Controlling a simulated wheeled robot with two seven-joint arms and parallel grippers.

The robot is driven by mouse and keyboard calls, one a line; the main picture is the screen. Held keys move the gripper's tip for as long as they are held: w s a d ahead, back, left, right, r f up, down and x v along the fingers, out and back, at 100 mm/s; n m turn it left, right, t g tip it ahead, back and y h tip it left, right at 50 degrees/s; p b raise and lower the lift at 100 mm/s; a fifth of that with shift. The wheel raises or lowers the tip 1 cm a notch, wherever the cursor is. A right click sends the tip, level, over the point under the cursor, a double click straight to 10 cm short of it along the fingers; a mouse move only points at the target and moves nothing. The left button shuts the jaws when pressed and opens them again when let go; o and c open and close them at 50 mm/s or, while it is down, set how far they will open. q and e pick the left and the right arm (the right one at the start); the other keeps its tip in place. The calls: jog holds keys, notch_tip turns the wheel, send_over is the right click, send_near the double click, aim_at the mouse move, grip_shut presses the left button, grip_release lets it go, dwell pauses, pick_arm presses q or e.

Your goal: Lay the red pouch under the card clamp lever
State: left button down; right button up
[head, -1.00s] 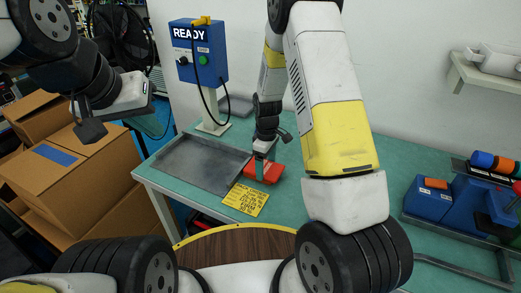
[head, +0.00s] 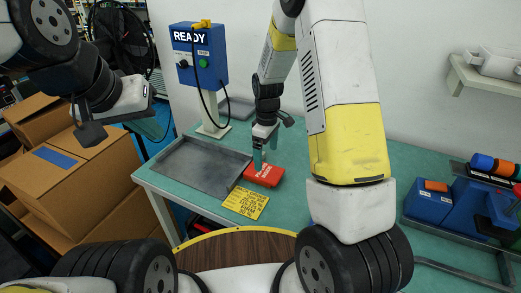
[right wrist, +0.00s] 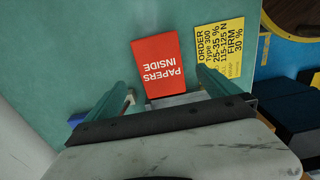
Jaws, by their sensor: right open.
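The red pouch (head: 263,175) lies flat on the green bench, beside the grey tray and behind the yellow order card. In the right wrist view the pouch (right wrist: 158,62) reads "PAPERS INSIDE". I cannot clearly identify the card clamp lever.
The grey tray (head: 190,165) and yellow card (head: 245,201) lie near the pouch. A blue "READY" box (head: 200,55) stands on a post behind. Blue equipment (head: 470,204) with a red knob (head: 517,189) is at the right. Cardboard boxes (head: 80,180) stand off the bench's left end.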

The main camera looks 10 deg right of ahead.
jog(key=s+d+r+m+t+y, duration=0.15)
jog(key=s+r, duration=0.25)
jog(key=r, duration=0.6)
jog(key=s+r+m+t, duration=0.1)
jog(key=s+r+m, duration=0.25)
jog(key=r, duration=0.65)
jog(key=s+d+r+m+t, duration=0.1)
jog(key=s+r+m+t, duration=0.2)
jog(key=s, duration=1.2)
notch_tip(320, 180, up, 4)
jog(key=m, duration=0.2)
jog(key=shift+s+d+r+m+t+y, duration=0.15)
jog(key=shift+s+d+m+t+y, duration=0.05)
jog(key=shift+s+m+t+y, duration=0.15)
